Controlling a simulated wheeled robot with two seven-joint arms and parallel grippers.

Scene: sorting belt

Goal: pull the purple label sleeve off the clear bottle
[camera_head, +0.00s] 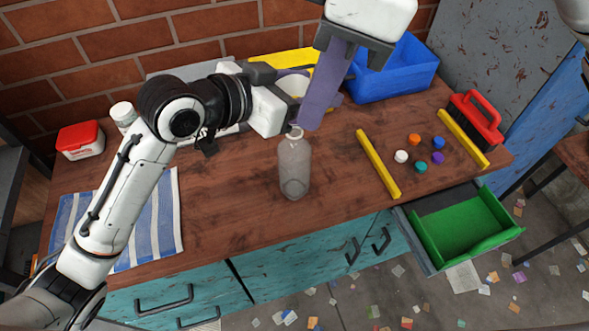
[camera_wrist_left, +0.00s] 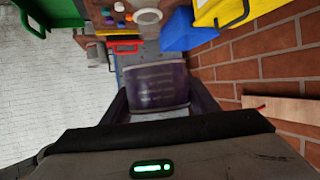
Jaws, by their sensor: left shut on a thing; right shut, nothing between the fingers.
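The clear bottle (camera_head: 294,168) stands upright on the wooden table in the head view, its body bare. The purple label sleeve (camera_wrist_left: 160,86) fills the space between my left gripper's fingers in the left wrist view. My left gripper (camera_head: 300,98) is shut on it, above and behind the bottle in the head view, apart from the bottle's body. There the sleeve is mostly hidden by the right fingers. My right gripper (camera_head: 311,126) comes down from the top, its long purple-grey fingers shut and empty, ending close to the bottle's neck.
A blue bin (camera_head: 397,72) stands at the back right. A yellow bar (camera_head: 378,164), several coloured caps (camera_head: 414,139) and a red brush (camera_head: 477,117) lie to the right. A green-lined drawer (camera_head: 455,228) stands open. A striped cloth (camera_head: 157,220) and red-lidded tub (camera_head: 80,140) are left.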

